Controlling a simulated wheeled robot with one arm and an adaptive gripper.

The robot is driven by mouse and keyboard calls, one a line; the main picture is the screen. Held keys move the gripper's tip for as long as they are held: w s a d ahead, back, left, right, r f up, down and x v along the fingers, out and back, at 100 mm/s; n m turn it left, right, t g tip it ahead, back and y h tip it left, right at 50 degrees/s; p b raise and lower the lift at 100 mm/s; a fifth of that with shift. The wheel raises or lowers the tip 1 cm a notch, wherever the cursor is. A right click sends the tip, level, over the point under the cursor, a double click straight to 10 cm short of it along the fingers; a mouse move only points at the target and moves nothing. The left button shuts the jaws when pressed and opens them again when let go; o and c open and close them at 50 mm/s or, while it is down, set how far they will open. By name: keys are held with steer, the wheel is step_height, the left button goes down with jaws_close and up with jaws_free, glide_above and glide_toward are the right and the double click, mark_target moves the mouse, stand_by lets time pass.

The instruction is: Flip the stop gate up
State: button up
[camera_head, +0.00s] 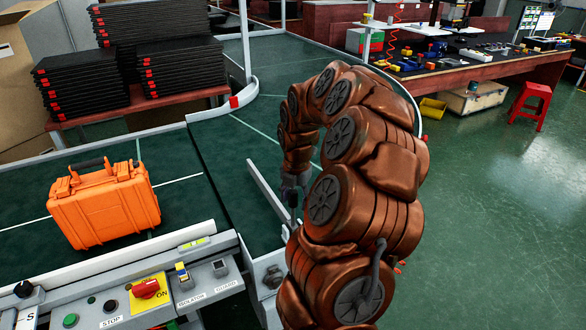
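My brown arm curves over the green conveyor belt (225,160) and bends down on the near side of the curve. My gripper (293,200) points down by the belt's edge, partly hidden behind my arm. It is small and dark here, and I cannot tell whether its fingers are open or touch anything. A grey bar (265,190) stands just left of the gripper along the belt. I cannot tell whether this bar is the stop gate or how the gate stands; my arm hides the area to its right.
An orange case (105,205) stands on the belt at left. A control panel (150,295) with a red knob (146,288) and buttons lies in front. Stacked black trays (85,80) stand behind. A workbench (470,65) and red stool (531,104) are at right, with clear floor before them.

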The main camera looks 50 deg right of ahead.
steer(key=shift+w+d+r+g+p, duration=0.15)
steer(key=shift+w+g+p, duration=0.25)
steer(key=shift+w, duration=0.05)
steer(key=shift+r+b, duration=0.85)
steer(key=shift+r, duration=2.9)
steer(key=shift+a+r, duration=0.1)
steer(key=shift+a, duration=0.3)
steer(key=s+a+r+m, duration=0.2)
steer(key=s+a+m, duration=0.15)
steer(key=a, duration=0.75)
steer(key=s+a+r+m, duration=0.1)
steer(key=s+a+m, duration=0.3)
steer(key=a, duration=0.7)
steer(key=s+a+f+m+g, duration=0.1)
steer(key=s+a+f+m, duration=0.1)
steer(key=s+a+m, duration=0.3)
steer(key=s+a+f+m, duration=0.2)
steer(key=s+a+m, duration=0.3)
steer(key=s+m, duration=0.4)
steer(key=shift+s+f+g, duration=0.15)
steer(key=shift+s+g, duration=0.25)
steer(key=shift+s, duration=0.85)
